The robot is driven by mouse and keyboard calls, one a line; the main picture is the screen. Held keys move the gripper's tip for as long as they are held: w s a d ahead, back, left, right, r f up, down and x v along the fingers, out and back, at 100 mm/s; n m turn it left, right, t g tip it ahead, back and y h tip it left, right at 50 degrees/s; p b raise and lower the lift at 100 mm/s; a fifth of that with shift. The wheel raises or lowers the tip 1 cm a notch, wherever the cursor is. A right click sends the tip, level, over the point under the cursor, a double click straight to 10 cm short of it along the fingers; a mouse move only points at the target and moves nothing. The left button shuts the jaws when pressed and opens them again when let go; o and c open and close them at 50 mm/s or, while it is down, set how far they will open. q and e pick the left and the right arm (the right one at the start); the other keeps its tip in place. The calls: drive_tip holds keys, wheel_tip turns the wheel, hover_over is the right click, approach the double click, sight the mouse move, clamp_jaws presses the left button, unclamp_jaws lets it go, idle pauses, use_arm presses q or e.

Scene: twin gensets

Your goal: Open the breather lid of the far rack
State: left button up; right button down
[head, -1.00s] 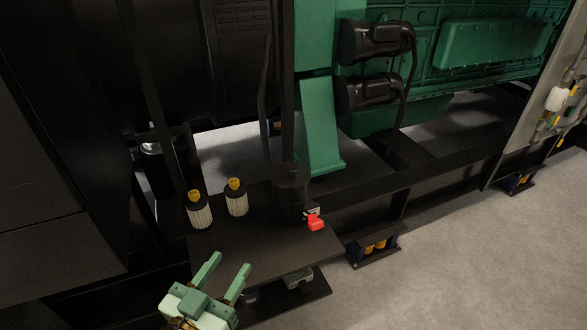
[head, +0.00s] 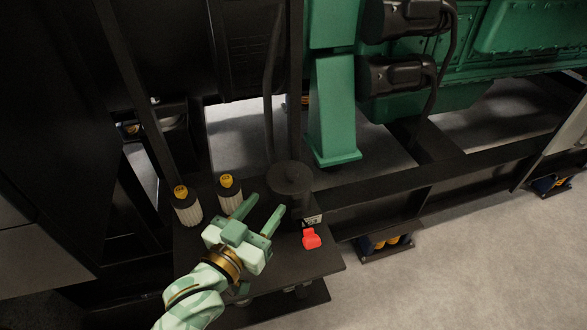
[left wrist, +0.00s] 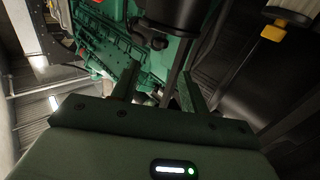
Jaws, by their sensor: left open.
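My left gripper (head: 261,207) is open and empty over the dark shelf (head: 200,262), close to the left side of a round black canister (head: 290,180). Its two fingers also show in the left wrist view (left wrist: 158,88), apart with nothing between them. A red lever (head: 311,238) sits just below the canister, right of the gripper. Two pale ribbed cylinders with yellow caps stand to the left: one (head: 187,208) at the shelf's left edge, one (head: 229,196) close to the left fingertip. I cannot tell which part is the breather lid. My right gripper is not in view.
A green engine (head: 470,60) with black cylindrical units (head: 395,75) stands behind, with a green leg (head: 333,120) at its near end. A dark post (head: 294,80) rises behind the canister. A black frame rail (head: 440,175) runs right. Grey floor (head: 480,270) is free at lower right.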

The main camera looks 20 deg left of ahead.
sight(289, 176)
use_arm(q)
drive_tip(key=w, duration=0.3)
drive_tip(key=w+d+b, duration=0.1)
drive_tip(key=w, duration=0.3)
drive_tip(key=w+d+b, duration=0.1)
drive_tip(key=w, duration=0.3)
drive_tip(key=shift+d+f, duration=0.1)
drive_tip(key=shift+f, duration=0.05)
drive_tip(key=shift+w, duration=0.4)
